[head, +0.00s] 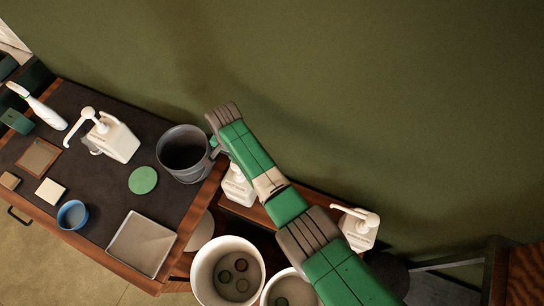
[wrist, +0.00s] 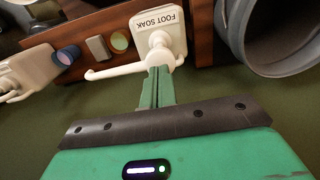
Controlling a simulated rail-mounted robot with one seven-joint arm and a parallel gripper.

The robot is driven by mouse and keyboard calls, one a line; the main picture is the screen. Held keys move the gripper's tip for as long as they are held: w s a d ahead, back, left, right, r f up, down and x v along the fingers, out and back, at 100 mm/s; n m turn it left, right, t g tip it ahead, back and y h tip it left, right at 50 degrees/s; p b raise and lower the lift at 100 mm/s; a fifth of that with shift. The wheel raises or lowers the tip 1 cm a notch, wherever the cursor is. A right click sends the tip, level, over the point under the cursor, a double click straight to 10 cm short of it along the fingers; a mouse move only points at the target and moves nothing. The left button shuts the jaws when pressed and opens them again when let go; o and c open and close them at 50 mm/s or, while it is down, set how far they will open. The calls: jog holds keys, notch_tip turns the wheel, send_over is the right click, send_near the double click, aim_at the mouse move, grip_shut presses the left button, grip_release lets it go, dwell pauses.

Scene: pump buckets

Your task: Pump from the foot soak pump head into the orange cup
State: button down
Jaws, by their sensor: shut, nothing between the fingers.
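The foot soak bottle (wrist: 172,22), white with a "FOOT SOAK" label, is at the top of the wrist view. Its white pump head (wrist: 158,58) has a long spout pointing left. My gripper (wrist: 158,72) is shut and empty, its green fingertips overlapping the pump head in the wrist view; I cannot tell if they touch. In the head view my gripper (head: 214,148) is beside the grey bucket, and a white bottle (head: 238,188), likely the foot soak one, is partly hidden by my arm. I see no orange cup.
A grey bucket (head: 170,168) stands at the dark table's (head: 95,195) right edge. A white pump bottle (head: 118,142), blue cup (head: 72,214) and tray (head: 140,244) are on the table. Another pump bottle (head: 358,235) is at right. White buckets (head: 203,285) stand at the bottom.

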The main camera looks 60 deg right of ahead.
notch_tip(320, 180, up, 5)
jog(key=p, duration=0.5)
jog(key=shift+r, duration=0.2)
jog(key=shift+f, duration=0.2)
